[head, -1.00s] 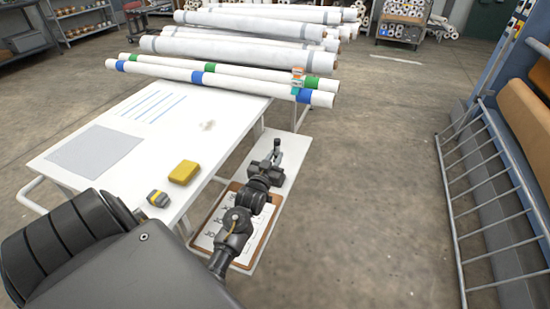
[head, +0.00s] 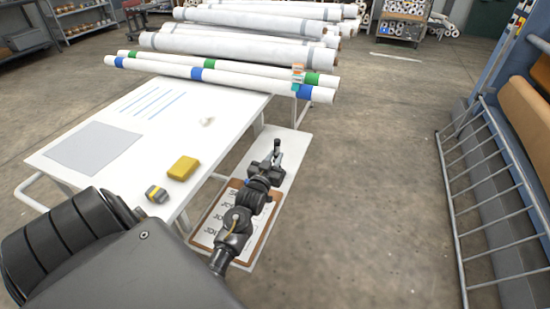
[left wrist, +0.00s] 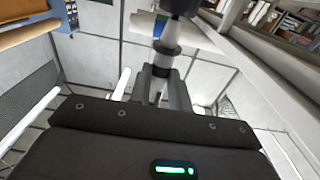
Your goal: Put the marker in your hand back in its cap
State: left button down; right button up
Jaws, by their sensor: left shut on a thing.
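My left gripper (head: 277,150) is over the narrow white shelf (head: 292,150) beside the table, its fingers pointing away from me. In the left wrist view its fingers (left wrist: 160,88) are shut on the marker (left wrist: 169,38), a white and dark cylinder. A wider black part (left wrist: 180,5) is at the marker's far end, cut by the top edge; I cannot tell whether it is a cap. The marker is too small to make out in the head view. I cannot pick out a separate cap. My right gripper is not in view.
A clipboard (head: 258,240) lies on the shelf under my left arm. Long white rolls (head: 230,75) lie beyond. Open floor (head: 380,190) is to the right.

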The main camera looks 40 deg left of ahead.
aim_at(276, 149)
pick_arm(q)
jog(key=shift+f+b, duration=0.3)
jog(key=shift+f, duration=0.15)
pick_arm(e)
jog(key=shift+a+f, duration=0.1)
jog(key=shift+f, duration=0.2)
pick_arm(q)
jog(key=c, duration=1.2)
grip_release()
notch_tip(276, 149, up, 4)
jog(key=shift+f+p, duration=0.1)
jog(key=shift+p, duration=0.35)
jog(key=s+d+r+p, duration=0.1)
jog(key=s+d+r, duration=0.7)
jog(key=s, duration=0.3)
jog(key=shift+d+r, duration=0.3)
jog(key=shift+r, duration=0.35)
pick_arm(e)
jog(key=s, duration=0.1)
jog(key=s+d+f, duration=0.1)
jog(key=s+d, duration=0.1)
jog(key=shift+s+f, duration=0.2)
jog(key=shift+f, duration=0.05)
